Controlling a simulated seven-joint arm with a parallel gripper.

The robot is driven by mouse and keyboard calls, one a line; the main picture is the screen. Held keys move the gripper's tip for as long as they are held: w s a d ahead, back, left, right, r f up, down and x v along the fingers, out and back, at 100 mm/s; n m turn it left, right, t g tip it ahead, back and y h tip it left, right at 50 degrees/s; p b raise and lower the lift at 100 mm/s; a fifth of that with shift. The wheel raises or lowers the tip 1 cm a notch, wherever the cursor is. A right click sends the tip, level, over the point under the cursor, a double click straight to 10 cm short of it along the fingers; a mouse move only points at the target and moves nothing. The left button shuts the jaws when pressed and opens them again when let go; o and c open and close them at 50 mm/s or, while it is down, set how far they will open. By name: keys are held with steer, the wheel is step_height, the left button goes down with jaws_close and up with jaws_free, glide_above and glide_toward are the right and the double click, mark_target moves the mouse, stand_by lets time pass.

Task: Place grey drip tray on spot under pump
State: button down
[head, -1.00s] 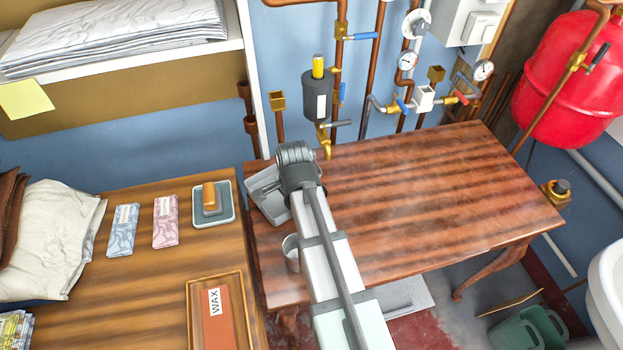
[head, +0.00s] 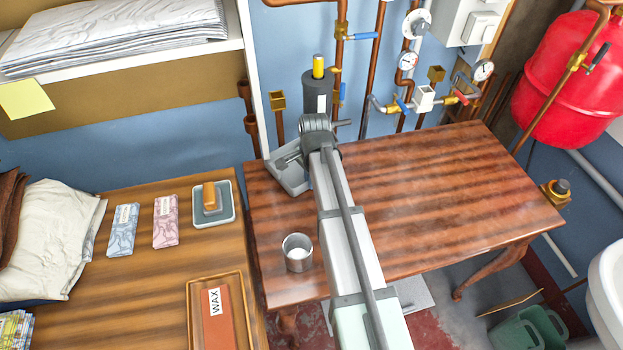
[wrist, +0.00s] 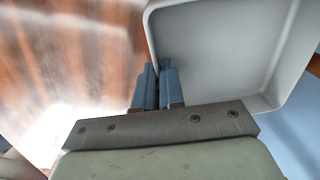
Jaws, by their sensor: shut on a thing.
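The grey drip tray (head: 287,178) is at the back left of the reddish wooden table (head: 440,200), partly hidden behind my arm. In the wrist view, my gripper (wrist: 157,75) has its two blue-grey fingers shut on the near wall of the drip tray (wrist: 225,50). In the head view, my wrist hides the fingertips. The pump (head: 317,90), a dark grey cylinder with a yellow top, is on the blue wall just behind my wrist. My arm hides its lower outlet and the tabletop below it. I cannot tell whether the tray touches the table.
A metal cup (head: 297,254) stands at the table's front left, beside my arm. Copper pipes and valves (head: 405,105) line the wall behind. A lower-left wooden counter holds a soap dish (head: 213,205) and a wax box (head: 218,315). The table's right half is clear.

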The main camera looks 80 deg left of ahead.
steer(key=shift+f, duration=0.1)
steer(key=c, duration=1.2)
jaws_free()
steer(key=shift+c, duration=0.2)
step_height(320, 180, up, 12)
steer(key=shift+d, duration=0.35)
steer(key=shift+w, duration=0.1)
